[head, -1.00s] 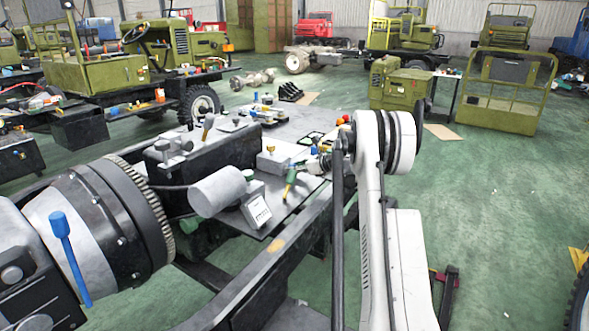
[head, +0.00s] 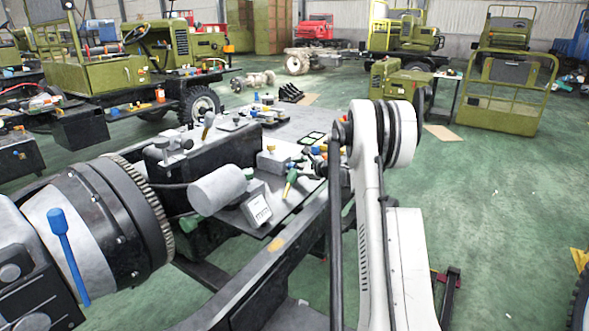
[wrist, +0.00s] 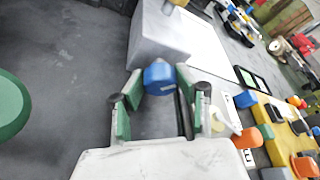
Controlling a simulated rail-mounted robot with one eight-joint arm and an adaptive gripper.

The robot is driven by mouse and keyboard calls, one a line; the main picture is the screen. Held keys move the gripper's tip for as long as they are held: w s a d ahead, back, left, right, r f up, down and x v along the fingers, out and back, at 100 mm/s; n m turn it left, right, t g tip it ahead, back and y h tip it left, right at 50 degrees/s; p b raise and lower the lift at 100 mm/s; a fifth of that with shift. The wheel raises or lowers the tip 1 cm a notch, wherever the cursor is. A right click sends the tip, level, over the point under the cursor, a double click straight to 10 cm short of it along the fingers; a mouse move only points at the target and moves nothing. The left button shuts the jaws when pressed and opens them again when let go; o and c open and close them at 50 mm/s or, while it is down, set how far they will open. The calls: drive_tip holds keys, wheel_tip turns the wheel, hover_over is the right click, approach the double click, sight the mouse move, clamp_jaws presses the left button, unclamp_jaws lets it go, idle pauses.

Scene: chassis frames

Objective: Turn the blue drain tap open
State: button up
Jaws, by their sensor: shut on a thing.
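In the wrist view the blue tap (wrist: 158,78) shows as a faceted blue head between the green pads of my gripper (wrist: 156,103). The fingers stand on both sides of it, close in on it. Its stem and what it is fixed to are mostly hidden behind the blue head. A grey box (wrist: 160,35) lies just beyond it. In the head view my gripper and this blue head cannot be made out clearly behind my arm.
A blue lever (head: 62,235) stands on a large drum at the left. A grey cylinder (head: 218,190) and a display box (head: 257,207) lie on the near table edge. Yellow parts with coloured knobs (wrist: 280,130) crowd the right of the wrist view.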

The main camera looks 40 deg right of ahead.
idle(0.4)
drive_tip(key=o, duration=1.1)
drive_tip(key=shift+o, duration=0.2)
